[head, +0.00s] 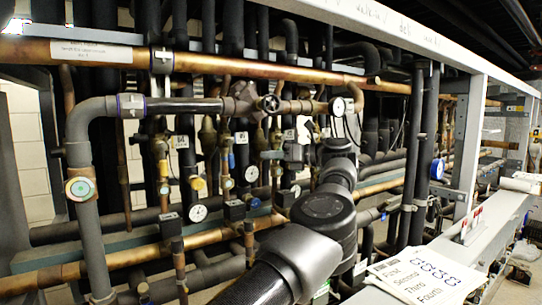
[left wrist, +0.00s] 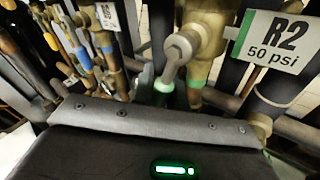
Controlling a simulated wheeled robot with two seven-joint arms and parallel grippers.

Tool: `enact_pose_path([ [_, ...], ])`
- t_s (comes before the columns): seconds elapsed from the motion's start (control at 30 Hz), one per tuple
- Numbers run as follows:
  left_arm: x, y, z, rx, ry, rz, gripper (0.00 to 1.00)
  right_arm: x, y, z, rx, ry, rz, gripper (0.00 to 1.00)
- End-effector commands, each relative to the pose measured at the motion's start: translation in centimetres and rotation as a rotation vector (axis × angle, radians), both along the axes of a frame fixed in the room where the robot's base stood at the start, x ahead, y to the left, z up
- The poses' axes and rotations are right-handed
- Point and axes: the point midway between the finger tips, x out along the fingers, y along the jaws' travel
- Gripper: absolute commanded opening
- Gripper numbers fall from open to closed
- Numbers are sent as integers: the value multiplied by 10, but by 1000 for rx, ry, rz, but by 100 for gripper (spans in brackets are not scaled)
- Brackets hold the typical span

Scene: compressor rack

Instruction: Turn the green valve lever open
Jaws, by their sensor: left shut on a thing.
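The green valve lever (left wrist: 163,87) shows in the left wrist view. Its silver-grey upper end is bolted to a brass valve (left wrist: 208,35), and its green lower part runs down behind the edge of my gripper's housing. My left gripper (head: 298,153) reaches into the pipes in the head view, at the end of my dark arm. I cannot make out the lever in the head view. My right gripper is in neither view.
A white "R2 50 psi" tag (left wrist: 270,60) hangs right of the valve. Copper and black pipes crowd around, with a round gauge (head: 338,106) above my gripper. A pale rack beam (head: 470,240) and a paper sheet (head: 425,277) lie to the right.

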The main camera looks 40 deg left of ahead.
Motion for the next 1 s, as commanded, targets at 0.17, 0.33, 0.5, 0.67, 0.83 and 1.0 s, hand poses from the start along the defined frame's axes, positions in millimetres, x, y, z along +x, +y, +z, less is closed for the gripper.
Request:
enact_pose_path([
  [0.17, 0, 0, -1, 1, 1, 0, 0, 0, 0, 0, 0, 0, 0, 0],
  [0.33, 0, 0, 0, 0, 2, -1, 33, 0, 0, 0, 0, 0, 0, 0],
  [0.5, 0, 0, 0, 1, 2, -2, 37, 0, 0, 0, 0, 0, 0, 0],
  [0.67, 0, 0, 0, 0, 2, -1, 37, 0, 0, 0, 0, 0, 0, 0],
  [0.83, 0, 1, 0, 0, 2, -1, 37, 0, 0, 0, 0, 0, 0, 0],
  [1.0, 0, 1, 0, 0, 2, 0, 37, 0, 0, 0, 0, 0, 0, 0],
])
